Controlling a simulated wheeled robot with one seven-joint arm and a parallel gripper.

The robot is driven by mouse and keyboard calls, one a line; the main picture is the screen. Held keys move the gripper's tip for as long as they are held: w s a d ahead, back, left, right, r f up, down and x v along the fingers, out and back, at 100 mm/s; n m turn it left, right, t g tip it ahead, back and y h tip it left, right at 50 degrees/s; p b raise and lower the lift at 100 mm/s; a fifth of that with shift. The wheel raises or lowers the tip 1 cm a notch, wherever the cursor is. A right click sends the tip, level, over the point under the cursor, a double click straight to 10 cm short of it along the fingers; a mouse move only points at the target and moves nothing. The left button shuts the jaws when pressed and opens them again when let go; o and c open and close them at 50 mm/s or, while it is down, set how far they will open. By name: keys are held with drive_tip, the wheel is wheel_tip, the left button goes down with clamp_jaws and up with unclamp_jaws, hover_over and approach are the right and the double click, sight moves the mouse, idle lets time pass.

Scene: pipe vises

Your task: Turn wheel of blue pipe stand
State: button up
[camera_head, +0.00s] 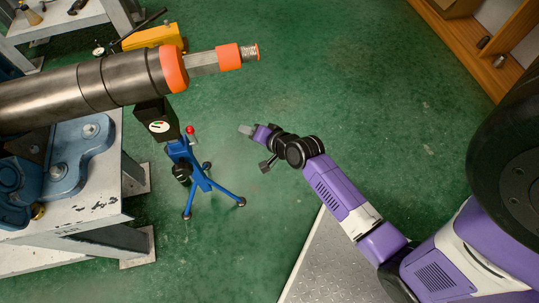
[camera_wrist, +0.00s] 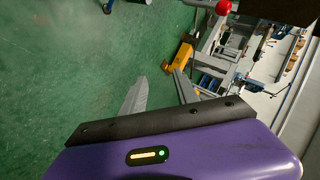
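The blue pipe stand (camera_head: 187,158) stands on tripod legs on the green floor, left of centre in the head view. A black head with a dial (camera_head: 159,127) sits at its top, under the pipe. A red ball knob (camera_head: 190,129) stands up on its right side; a red ball also shows at the top of the wrist view (camera_wrist: 223,7). A dark round part (camera_head: 182,172) sits on its left side; I cannot tell whether it is the wheel. My gripper (camera_head: 244,129) is right of the stand, apart from it. Its fingers (camera_wrist: 160,76) are apart with nothing between them.
A thick steel pipe (camera_head: 120,83) with orange collars reaches over the stand from the left. A workbench with a blue vise (camera_head: 62,170) is at left. A yellow object (camera_head: 152,38) lies behind. A wooden shelf (camera_head: 470,50) is at upper right. Green floor between is clear.

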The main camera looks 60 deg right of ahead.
drive_tip(key=s+a+r+n+t+b, duration=0.4)
drive_tip(key=s+a+r+n+b, duration=0.3)
drive_tip(key=s+a+n, duration=0.3)
drive_tip(key=shift+s+a+r+n, duration=0.35)
drive_tip(key=shift+s+a, duration=0.3)
drive_tip(key=shift+s, duration=0.65)
